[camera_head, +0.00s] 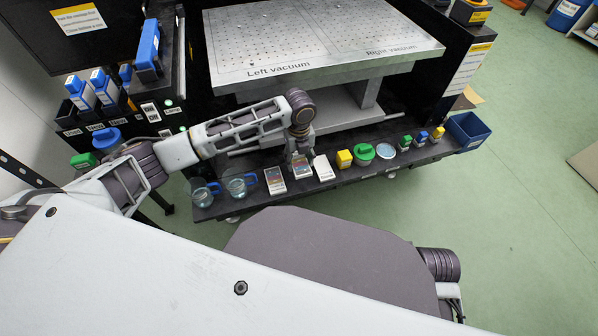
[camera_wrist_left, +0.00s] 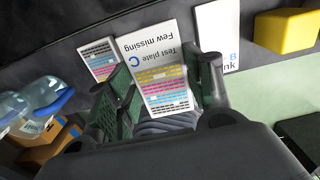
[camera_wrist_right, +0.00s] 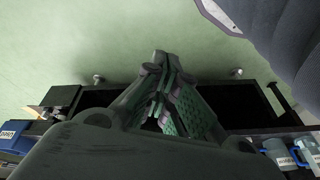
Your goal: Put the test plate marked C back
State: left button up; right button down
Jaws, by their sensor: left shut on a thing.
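The test plate marked C (camera_wrist_left: 158,62), a white card with coloured rows and the words "Few missing", is between the fingers of my left gripper (camera_wrist_left: 165,90), which is shut on it. In the head view the plate (camera_head: 302,170) shows below the left gripper (camera_head: 300,157), between two other plates. I cannot tell whether it touches the shelf. A plate with coloured rows (camera_head: 275,181) lies to its left and a white plate marked B (camera_wrist_left: 218,38) to its right. My right gripper (camera_wrist_right: 160,66) looks shut and empty, away from the plates.
Two beakers (camera_head: 238,184) stand left on the black shelf. A yellow block (camera_head: 344,159), a green-lidded jar (camera_head: 363,152), a dish and small bottles stand right. The perforated table (camera_head: 320,45), marked Left vacuum and Right vacuum, is above. Ink bottles (camera_head: 78,92) stand in holders at the left.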

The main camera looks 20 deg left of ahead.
aim_at(299, 170)
pick_arm(q)
jog(key=shift+f, duration=0.7)
pick_arm(e)
jog(key=shift+r, duration=0.6)
jog(key=shift+f, duration=0.1)
